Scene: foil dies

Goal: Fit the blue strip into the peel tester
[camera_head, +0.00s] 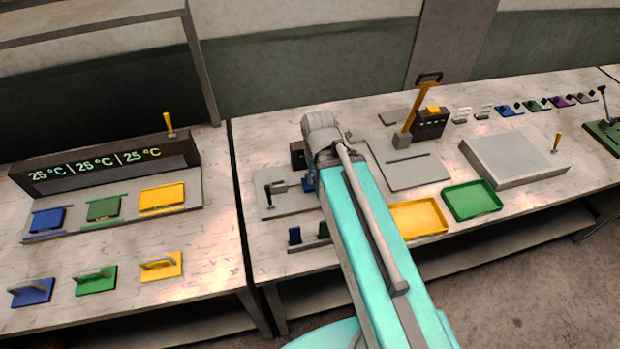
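My arm reaches across the right bench and ends in a grey wrist (322,133). The fingers of my gripper are hidden behind the arm, so I cannot tell what they hold. A small blue piece (310,181) shows just left of the arm below the wrist; I cannot tell whether it is the blue strip. A grey plate (285,207) with a small clamp-like fixture (279,187) lies left of the arm and may be the peel tester. A small blue block (294,236) stands in front of it, beside a dark green one.
A yellow tray (417,232) and a green tray (473,215) lie right of the arm. Behind them are a flat grey plate (409,183), a lever press (404,139) and a grey box (513,171). The left bench holds a temperature display (100,168) and coloured dies.

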